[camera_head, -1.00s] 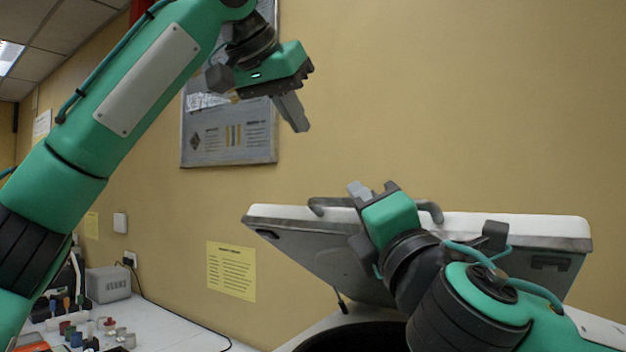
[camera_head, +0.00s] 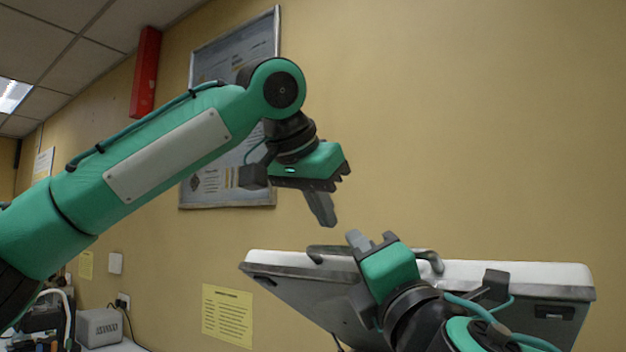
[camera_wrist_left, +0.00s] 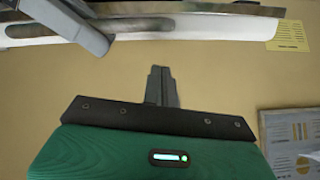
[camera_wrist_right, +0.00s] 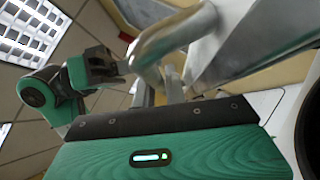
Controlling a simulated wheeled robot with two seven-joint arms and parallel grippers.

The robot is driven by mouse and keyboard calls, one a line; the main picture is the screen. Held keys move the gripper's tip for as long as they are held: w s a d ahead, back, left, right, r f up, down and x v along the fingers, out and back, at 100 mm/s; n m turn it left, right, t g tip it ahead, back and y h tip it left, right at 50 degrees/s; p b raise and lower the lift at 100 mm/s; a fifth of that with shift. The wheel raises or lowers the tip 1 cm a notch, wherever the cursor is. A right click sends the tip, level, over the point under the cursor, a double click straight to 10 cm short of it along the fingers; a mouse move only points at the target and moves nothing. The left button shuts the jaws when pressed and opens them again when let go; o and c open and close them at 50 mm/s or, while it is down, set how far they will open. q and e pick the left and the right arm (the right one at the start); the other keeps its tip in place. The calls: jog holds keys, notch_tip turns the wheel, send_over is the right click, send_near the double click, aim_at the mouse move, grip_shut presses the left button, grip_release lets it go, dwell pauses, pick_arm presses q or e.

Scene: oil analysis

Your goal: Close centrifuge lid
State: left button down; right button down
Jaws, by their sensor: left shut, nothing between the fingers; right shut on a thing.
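The centrifuge lid (camera_head: 520,272), white on top with a grey underside, stands raised and open in the head view. A grey curved handle (camera_head: 430,258) runs along its upper edge; it also shows in the right wrist view (camera_wrist_right: 165,38). My right gripper (camera_head: 358,240) is at the lid's upper edge, shut on the handle; its fingers (camera_wrist_right: 172,88) are partly hidden behind the bar. My left gripper (camera_head: 326,222) is shut and empty, hanging just above the lid's upper edge. Its closed fingers show in the left wrist view (camera_wrist_left: 160,85). The centrifuge body is below the head view.
A beige wall stands behind the lid, with a framed poster (camera_head: 230,190) and a yellow notice (camera_head: 227,316). A grey box (camera_head: 100,327) sits on the bench at lower left. The two grippers are close together; open air lies right of them.

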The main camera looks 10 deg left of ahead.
pick_arm(q)
jog(key=shift+s+a+f, duration=0.55)
jog(key=shift+s+f, duration=0.1)
jog(key=shift+f, duration=0.05)
pick_arm(e)
jog(key=shift+f, duration=0.1)
pick_arm(q)
jog(key=shift+s+a+f, duration=0.2)
jog(key=shift+s+f, duration=0.05)
jog(key=shift+f, duration=0.3)
